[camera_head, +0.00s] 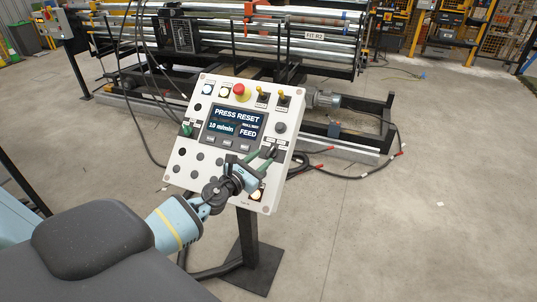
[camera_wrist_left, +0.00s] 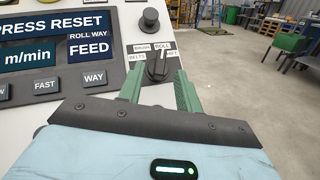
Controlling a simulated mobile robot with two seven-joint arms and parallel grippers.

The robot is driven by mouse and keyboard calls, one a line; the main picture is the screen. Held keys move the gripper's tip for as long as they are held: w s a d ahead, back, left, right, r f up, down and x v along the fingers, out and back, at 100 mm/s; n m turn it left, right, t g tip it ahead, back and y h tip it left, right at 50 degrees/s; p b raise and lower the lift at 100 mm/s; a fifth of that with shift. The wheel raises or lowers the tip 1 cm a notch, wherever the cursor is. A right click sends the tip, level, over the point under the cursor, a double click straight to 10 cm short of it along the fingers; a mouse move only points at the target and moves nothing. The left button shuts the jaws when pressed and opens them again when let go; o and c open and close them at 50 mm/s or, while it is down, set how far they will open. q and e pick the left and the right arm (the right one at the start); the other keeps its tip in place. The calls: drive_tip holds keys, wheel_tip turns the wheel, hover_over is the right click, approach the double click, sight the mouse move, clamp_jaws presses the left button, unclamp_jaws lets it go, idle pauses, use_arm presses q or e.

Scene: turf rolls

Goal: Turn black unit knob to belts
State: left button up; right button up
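The black unit knob (camera_wrist_left: 157,66) sits on the white control panel, below a round black knob (camera_wrist_left: 150,20). Small labels surround it, with BELTS (camera_wrist_left: 137,57) at its left; its pointer seems to stand nearly upright, but its exact setting is hard to tell. My left gripper (camera_wrist_left: 158,88) has two green fingers, spread apart just in front of the unit knob, one toward each side. I cannot tell whether they touch it. In the head view my left gripper (camera_head: 262,163) reaches the panel's lower right and partly hides that area. My right gripper is not in view.
The control panel (camera_head: 183,150) stands tilted on a dark post. Its screen (camera_head: 235,125) reads PRESS RESET and FEED. A red button (camera_head: 241,92), toggles and other knobs surround the screen. Cables lie behind on the floor by a machine frame (camera_head: 300,45). Floor at the right is clear.

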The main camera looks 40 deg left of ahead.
sight(269, 153)
use_arm(q)
drive_tip(key=w, duration=0.3)
drive_tip(key=shift+f, duration=0.15)
drive_tip(key=shift+w+b, duration=0.3)
drive_tip(key=shift+w, duration=0.25)
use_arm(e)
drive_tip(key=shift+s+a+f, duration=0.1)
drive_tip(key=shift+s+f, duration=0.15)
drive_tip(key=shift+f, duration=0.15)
use_arm(q)
drive_tip(key=shift+c, duration=0.3)
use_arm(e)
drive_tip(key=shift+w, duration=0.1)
use_arm(q)
drive_tip(key=c, duration=0.6)
drive_tip(key=shift+d, duration=0.1)
